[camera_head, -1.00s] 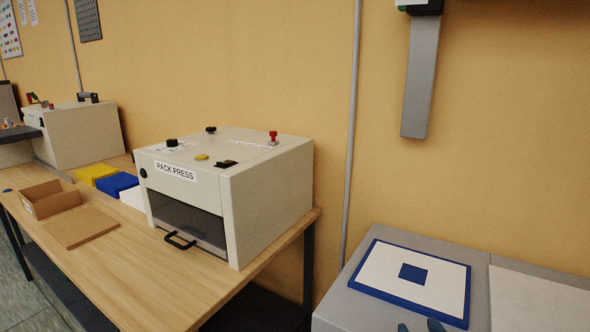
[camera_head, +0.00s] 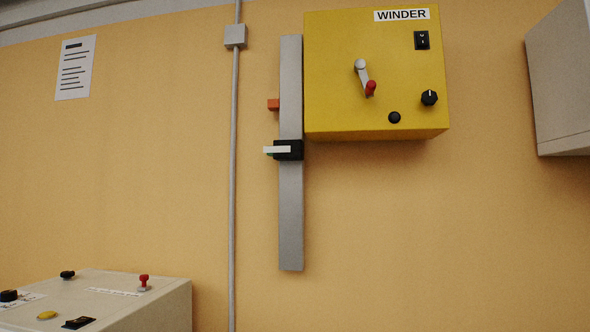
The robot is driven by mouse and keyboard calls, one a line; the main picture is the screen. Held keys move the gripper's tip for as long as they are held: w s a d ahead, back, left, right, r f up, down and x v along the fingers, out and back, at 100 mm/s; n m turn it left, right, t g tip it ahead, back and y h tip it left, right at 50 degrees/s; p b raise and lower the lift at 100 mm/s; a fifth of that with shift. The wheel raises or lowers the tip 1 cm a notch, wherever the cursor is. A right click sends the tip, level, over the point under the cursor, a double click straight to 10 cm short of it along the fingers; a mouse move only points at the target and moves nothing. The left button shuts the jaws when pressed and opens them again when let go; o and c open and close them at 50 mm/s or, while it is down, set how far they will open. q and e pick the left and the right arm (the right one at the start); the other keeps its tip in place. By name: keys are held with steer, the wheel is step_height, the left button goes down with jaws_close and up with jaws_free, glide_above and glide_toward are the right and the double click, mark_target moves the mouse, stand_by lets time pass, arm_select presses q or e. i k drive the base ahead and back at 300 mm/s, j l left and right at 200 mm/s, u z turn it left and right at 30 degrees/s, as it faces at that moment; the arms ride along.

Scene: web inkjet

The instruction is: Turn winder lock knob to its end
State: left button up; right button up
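The yellow box labelled WINDER (camera_head: 335,60) hangs on the wall at the upper right. On its front are a black round knob (camera_head: 429,98) with a white pointer mark near the top, a plain black round knob or button (camera_head: 394,117), a black rocker switch (camera_head: 421,40) and a crank with a red handle (camera_head: 369,89). I cannot read which of the black knobs is the lock knob. Neither of my grippers shows in this view.
A grey vertical rail (camera_head: 291,215) with a black slider (camera_head: 288,150) and an orange block (camera_head: 273,104) runs left of the box. A white machine (camera_head: 110,305) stands at the lower left. A grey cabinet (camera_head: 560,90) is at the right edge.

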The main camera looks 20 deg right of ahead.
mark_target(430, 97)
steer(key=z, duration=1.45)
